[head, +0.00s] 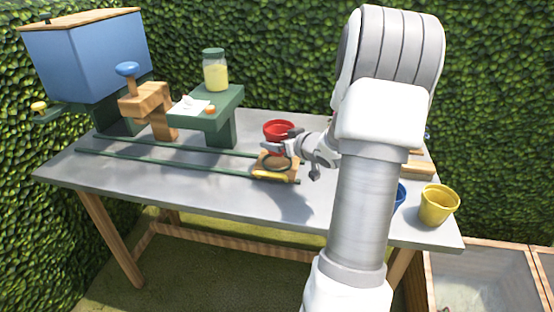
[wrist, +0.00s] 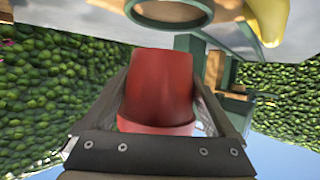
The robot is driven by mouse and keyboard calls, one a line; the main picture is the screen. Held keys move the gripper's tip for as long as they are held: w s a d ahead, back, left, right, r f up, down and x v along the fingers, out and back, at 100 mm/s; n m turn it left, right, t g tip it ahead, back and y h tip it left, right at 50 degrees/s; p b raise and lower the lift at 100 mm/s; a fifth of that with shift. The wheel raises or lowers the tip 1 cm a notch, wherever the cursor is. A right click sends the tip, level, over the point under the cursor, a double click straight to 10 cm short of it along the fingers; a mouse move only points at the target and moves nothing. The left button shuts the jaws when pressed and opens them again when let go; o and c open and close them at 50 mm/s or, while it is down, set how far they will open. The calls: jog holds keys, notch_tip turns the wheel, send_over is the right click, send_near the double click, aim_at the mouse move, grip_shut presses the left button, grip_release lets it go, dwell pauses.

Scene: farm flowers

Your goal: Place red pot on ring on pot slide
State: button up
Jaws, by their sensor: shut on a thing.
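The red pot (head: 279,130) is held upright just above the pot slide's wooden carriage (head: 284,177) on the table. My gripper (head: 277,147) is shut on the pot from the right side. In the wrist view the red pot (wrist: 158,88) fills the space between the two fingers. The ring (wrist: 172,22) shows past the pot's narrow end, with a visible gap in that picture. In the head view the gripper partly hides the ring and the pot's lower part. A yellow handle (wrist: 268,18) is on the carriage.
Green rails (head: 180,161) run left from the carriage across the grey table (head: 200,198). A blue hopper (head: 85,58), a wooden press with a blue knob (head: 127,69) and a green stand with a jar (head: 215,75) are at left. A yellow pot (head: 438,204) and a blue pot (head: 400,195) stand at right.

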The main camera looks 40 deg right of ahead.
aim_at(277, 163)
jog(key=shift+w+a+f, duration=0.15)
jog(key=shift+w+f, duration=0.05)
jog(key=shift+w, duration=0.1)
jog(key=shift+f, duration=0.25)
jog(key=shift+f+b, duration=1)
jog(key=shift+f, duration=0.7)
jog(key=shift+f, duration=0.25)
jog(key=o, duration=1)
jog(key=shift+o, duration=0.2)
jog(key=shift+s+r, duration=0.25)
jog(key=shift+r, duration=0.2)
jog(key=d+p+v, duration=0.1)
jog(key=p+v, duration=0.2)
jog(key=v, duration=0.8)
jog(key=shift+s+a, duration=0.25)
jog(key=shift+a, duration=0.25)
